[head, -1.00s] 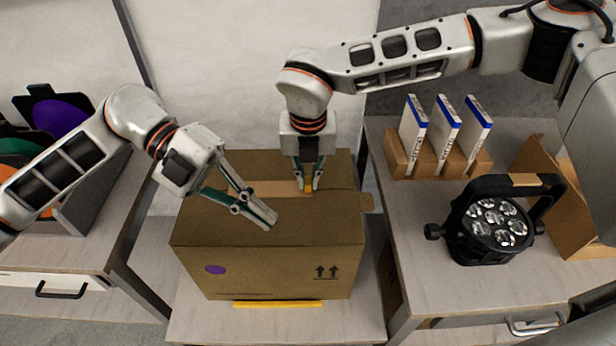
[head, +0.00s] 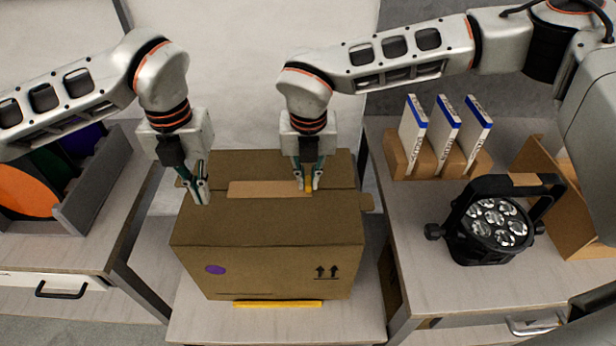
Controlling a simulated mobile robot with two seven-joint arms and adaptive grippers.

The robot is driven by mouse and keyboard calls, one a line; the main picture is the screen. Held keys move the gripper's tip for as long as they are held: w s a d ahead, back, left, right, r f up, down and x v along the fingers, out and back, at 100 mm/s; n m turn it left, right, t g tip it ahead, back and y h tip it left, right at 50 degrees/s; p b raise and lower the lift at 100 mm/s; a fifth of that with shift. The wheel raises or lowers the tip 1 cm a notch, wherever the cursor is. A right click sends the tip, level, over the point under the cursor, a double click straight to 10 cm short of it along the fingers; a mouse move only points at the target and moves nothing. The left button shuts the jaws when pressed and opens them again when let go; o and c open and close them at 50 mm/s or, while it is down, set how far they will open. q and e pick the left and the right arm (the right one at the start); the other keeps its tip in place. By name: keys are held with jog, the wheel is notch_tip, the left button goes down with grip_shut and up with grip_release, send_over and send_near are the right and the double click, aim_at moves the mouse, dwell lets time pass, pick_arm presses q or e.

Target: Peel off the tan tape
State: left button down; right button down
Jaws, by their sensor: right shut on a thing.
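The tan tape (head: 262,188) lies as a flat strip along the top seam of a brown cardboard box (head: 268,262). My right gripper (head: 308,187) points down at the strip's right end and is shut on a small orange-tan end of the tape, with its fingers partly covering it. My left gripper (head: 200,201) points down at the left part of the box top, left of the tape and apart from it. Its fingertips look close together, at or just above the cardboard; whether they are shut is unclear.
The box stands on a low table (head: 190,325) with a yellow strip (head: 278,304) at its front foot. On the right table stand a black par can (head: 492,222) and a holder (head: 425,165) with white-blue boxes. A grey rack (head: 95,190) with coloured discs stands left.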

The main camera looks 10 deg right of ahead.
aim_at(211, 218)
pick_arm(q)
jog(key=shift+f, duration=2.6)
jog(key=shift+f, duration=0.45)
pick_arm(e)
jog(key=shift+r, duration=3.5)
pick_arm(q)
jog(key=shift+r, duration=0.1)
jog(key=shift+r, duration=3.45)
jog(key=shift+s, duration=0.1)
pick_arm(e)
jog(key=shift+s, duration=0.1)
